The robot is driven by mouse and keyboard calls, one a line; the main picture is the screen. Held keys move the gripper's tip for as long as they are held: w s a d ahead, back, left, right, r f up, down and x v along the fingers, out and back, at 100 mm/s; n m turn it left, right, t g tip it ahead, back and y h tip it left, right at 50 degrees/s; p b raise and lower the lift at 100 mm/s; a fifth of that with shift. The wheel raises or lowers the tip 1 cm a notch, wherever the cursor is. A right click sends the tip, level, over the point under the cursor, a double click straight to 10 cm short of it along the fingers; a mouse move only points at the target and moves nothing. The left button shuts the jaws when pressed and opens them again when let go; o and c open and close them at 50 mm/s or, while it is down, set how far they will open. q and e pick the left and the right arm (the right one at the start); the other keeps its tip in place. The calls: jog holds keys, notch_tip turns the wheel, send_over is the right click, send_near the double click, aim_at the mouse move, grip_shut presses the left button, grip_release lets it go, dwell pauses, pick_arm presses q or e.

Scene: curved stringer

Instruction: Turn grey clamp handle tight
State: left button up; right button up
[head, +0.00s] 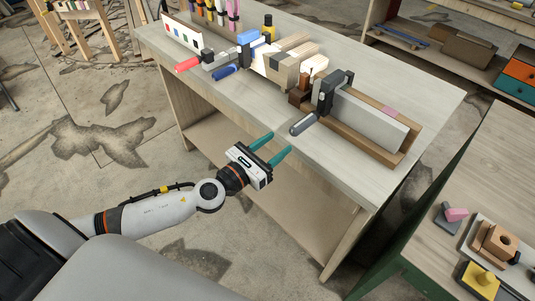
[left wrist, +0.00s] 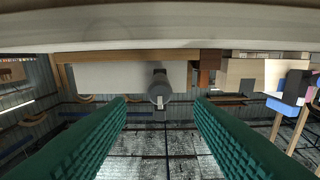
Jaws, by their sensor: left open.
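The grey clamp handle (head: 303,124) sticks out from the front of a dark clamp (head: 331,93) on the workbench, toward my left gripper. The clamp sits at the end of a pale grey board (head: 368,119) in a wooden frame. My left gripper (head: 280,143) is open and empty, its teal fingers pointing at the bench edge, short of the handle. In the left wrist view the handle (left wrist: 160,92) shows end-on, between and beyond the two finger tips (left wrist: 160,100). The fingers do not touch it. My right gripper is not in view.
The workbench (head: 349,169) also carries wooden blocks (head: 281,66), a red-handled clamp (head: 187,64) and a blue handle (head: 224,72) left of the grey one. A second table (head: 439,178) with small parts stands at the right. The bench's front right corner is clear.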

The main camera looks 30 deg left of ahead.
pick_arm(q)
jog(key=shift+v, duration=1.1)
jog(key=shift+b+v, duration=0.7)
jog(key=shift+v, duration=0.4)
